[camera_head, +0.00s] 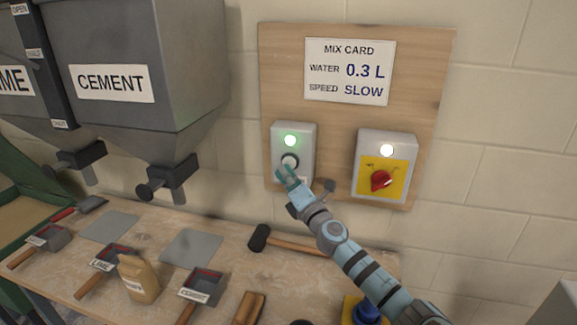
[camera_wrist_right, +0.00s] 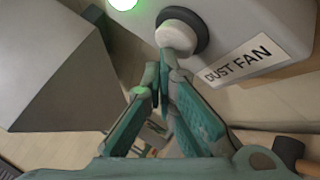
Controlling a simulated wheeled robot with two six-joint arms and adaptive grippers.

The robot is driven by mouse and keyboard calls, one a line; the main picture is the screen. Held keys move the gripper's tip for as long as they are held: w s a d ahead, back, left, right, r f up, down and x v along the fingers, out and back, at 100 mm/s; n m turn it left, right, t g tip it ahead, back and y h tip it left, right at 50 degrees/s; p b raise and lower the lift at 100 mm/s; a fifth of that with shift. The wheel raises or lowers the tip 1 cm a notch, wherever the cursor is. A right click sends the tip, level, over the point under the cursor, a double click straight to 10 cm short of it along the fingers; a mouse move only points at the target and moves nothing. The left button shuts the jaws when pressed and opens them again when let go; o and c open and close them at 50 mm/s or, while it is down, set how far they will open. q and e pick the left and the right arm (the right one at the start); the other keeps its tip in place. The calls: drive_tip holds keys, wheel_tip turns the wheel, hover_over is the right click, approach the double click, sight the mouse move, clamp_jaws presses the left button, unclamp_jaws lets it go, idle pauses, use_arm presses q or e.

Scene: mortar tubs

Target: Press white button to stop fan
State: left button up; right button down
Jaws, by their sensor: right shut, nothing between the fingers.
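The white button (camera_wrist_right: 176,36) sits in a black ring on a grey control box labelled DUST FAN in the right wrist view. In the head view the same white button (camera_head: 289,160) shows below a lit green lamp (camera_head: 290,140) on the grey box (camera_head: 306,142). My right gripper (camera_head: 285,175) is shut and empty, with its fingertips just below the button. In the wrist view its fingertips (camera_wrist_right: 164,60) overlap the button's lower edge; I cannot tell whether they touch it. My left gripper is not in view.
A second box (camera_head: 405,165) with a red rotary switch (camera_head: 381,180) and a lit white lamp is to the right on the wooden board (camera_head: 430,75). Below, the bench (camera_head: 220,225) holds a hammer (camera_head: 262,239), scoops and a paper bag (camera_head: 138,278). The cement hopper (camera_head: 190,60) hangs at left.

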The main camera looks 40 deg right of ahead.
drive_tip(key=shift+w+d, duration=0.2)
idle(0.3)
idle(0.3)
drive_tip(key=shift+s+a, duration=0.55)
drive_tip(key=shift+a, duration=0.15)
drive_tip(key=s+a+p, duration=0.1)
drive_tip(key=a, duration=0.1)
drive_tip(key=s+a+p, duration=0.1)
drive_tip(key=s+a, duration=0.1)
drive_tip(key=shift+a, duration=0.1)
idle(0.7)
